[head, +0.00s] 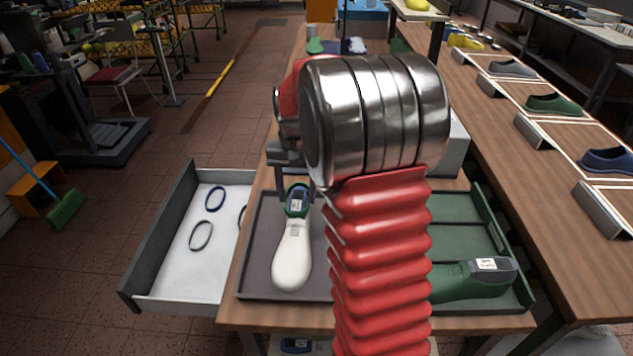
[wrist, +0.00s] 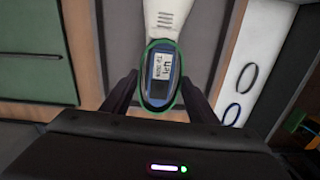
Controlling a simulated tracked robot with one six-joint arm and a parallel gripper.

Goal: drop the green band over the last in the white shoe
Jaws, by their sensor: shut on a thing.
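The white shoe (head: 292,255) lies on a dark grey tray, and its upper part shows in the wrist view (wrist: 166,18). The blue last (head: 298,200) with a white label stands in its opening; the last shows in the wrist view (wrist: 155,92) too. The green band (wrist: 144,68) outlines the top of the last in the wrist view and shows round it in the head view (head: 289,212). My gripper (wrist: 160,86) is shut on the band, a finger on each side. Whether the band rests on the last or hangs just above it, I cannot tell.
An open white-bottomed drawer (head: 178,268) at the left holds a blue band (head: 215,198) and a grey band (head: 201,236). A green shoe (head: 472,280) with a labelled last sits in a green tray at the right. My arm hides the middle of the bench.

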